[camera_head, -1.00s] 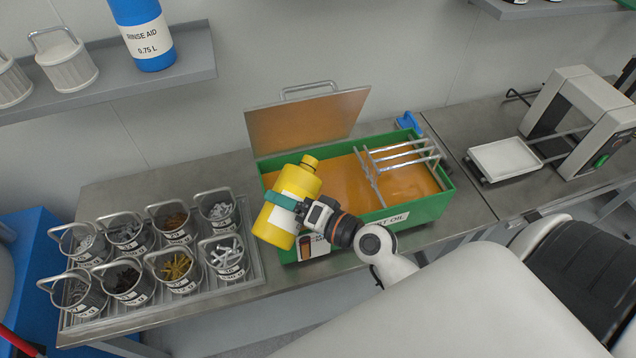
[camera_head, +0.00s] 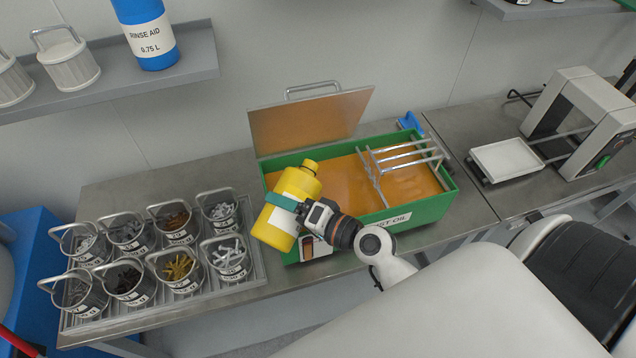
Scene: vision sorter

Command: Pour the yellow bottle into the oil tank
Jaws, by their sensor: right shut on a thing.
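The yellow bottle (camera_head: 299,184) is tilted a little, its neck up and to the right, over the near left part of the oil tank. My right gripper (camera_head: 284,203) is shut around the bottle's middle with its green fingers. The oil tank (camera_head: 432,210) is a green box holding amber liquid, with its lid raised at the back. Its front label is partly hidden by my right arm. No stream of liquid shows at the bottle's mouth. My left gripper is not in view.
A metal rack (camera_head: 405,155) stands in the tank's right part. Several small metal baskets of parts stand in a tray (camera_head: 262,272) at the left. A shelf (camera_head: 110,90) with a blue rinse aid bottle (camera_head: 146,35) is above. A white-plated machine (camera_head: 507,159) stands at the right.

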